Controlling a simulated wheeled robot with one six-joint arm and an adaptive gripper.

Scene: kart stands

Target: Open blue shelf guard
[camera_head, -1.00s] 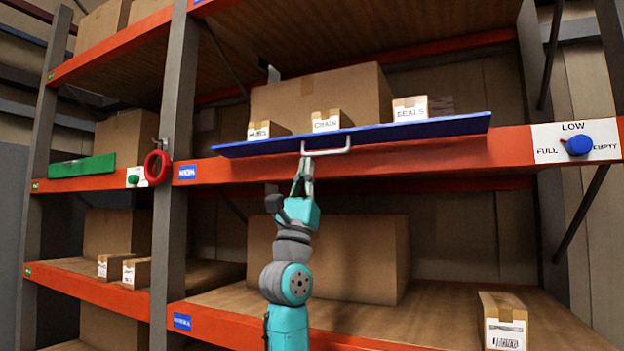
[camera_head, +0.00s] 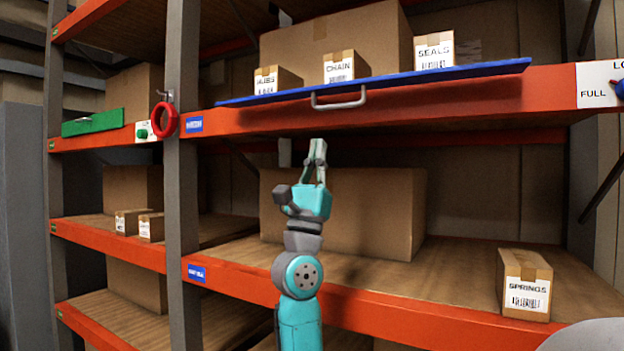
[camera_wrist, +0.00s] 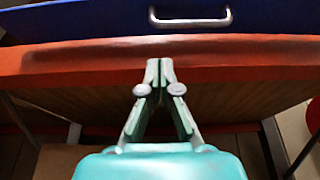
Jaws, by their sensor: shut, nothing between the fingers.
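The blue shelf guard (camera_head: 420,80) lies tilted down nearly flat at the front of the upper shelf, below the small boxes. Its grey handle (camera_head: 338,100) hangs at its front edge. In the wrist view the guard (camera_wrist: 80,22) and its handle (camera_wrist: 190,20) are at the top. My gripper (camera_head: 318,146) is below the handle, apart from it. In the wrist view my gripper (camera_wrist: 159,66) has its fingertips together with nothing between them, in front of the orange beam.
Boxes marked hubs (camera_head: 277,80), chain (camera_head: 345,67) and seals (camera_head: 434,51) stand behind the guard. A green guard (camera_head: 92,123) and a red ring (camera_head: 165,120) are at the left. A springs box (camera_head: 525,285) is on the lower shelf.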

